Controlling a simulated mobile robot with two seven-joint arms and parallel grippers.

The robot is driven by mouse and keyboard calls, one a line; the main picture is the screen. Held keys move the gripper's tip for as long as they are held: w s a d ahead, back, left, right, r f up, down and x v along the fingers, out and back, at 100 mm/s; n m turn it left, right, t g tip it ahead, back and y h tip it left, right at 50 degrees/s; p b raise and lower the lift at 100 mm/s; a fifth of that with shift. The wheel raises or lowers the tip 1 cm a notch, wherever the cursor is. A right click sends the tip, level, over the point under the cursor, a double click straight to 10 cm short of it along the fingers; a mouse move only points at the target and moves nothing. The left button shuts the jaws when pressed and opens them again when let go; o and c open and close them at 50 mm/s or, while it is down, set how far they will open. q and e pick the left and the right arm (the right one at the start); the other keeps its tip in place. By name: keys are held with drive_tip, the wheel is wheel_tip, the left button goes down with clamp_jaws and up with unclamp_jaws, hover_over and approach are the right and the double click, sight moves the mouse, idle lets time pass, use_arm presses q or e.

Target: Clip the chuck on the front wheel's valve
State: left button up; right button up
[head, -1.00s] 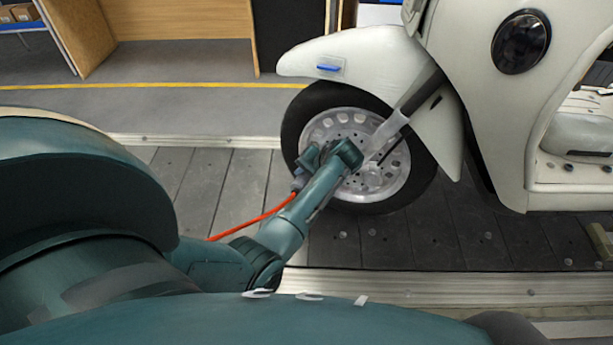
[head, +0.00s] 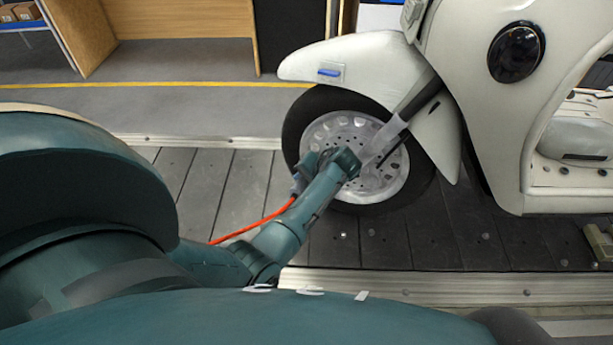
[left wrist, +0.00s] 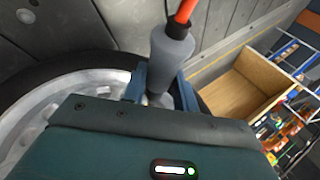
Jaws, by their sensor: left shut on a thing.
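The front wheel (head: 400,178) of the white scooter has a black tyre and a pale rim with round holes. My left gripper (head: 322,160) is in front of the left part of the rim. In the left wrist view its two blue fingers (left wrist: 160,88) are shut on the grey chuck (left wrist: 172,50). An orange hose (left wrist: 185,10) runs from the chuck, and it also shows in the head view (head: 255,222). The wheel rim (left wrist: 85,85) is close beside the chuck in the wrist view. I cannot make out the valve, nor whether the chuck touches it. My right gripper is not in view.
The scooter body (head: 490,110) and fender (head: 365,65) stand above and right of the wheel. The dark slat conveyor (head: 235,190) lies beneath, with a metal edge rail (head: 440,288) nearer me.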

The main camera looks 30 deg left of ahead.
use_arm(q)
drive_tip(key=shift+r+p, duration=0.1)
drive_tip(key=shift+p, duration=0.25)
idle(0.4)
drive_tip(key=shift+w+a+f+b, duration=0.15)
drive_tip(key=shift+w+f+b, duration=0.05)
drive_tip(key=shift+w+b, duration=0.5)
idle(0.7)
drive_tip(key=shift+r+p, duration=0.1)
drive_tip(key=shift+p, duration=0.2)
drive_tip(key=shift+s+r+p, duration=0.1)
drive_tip(key=shift+s+p, duration=0.4)
drive_tip(key=shift+p, duration=0.15)
drive_tip(key=shift+s, duration=0.1)
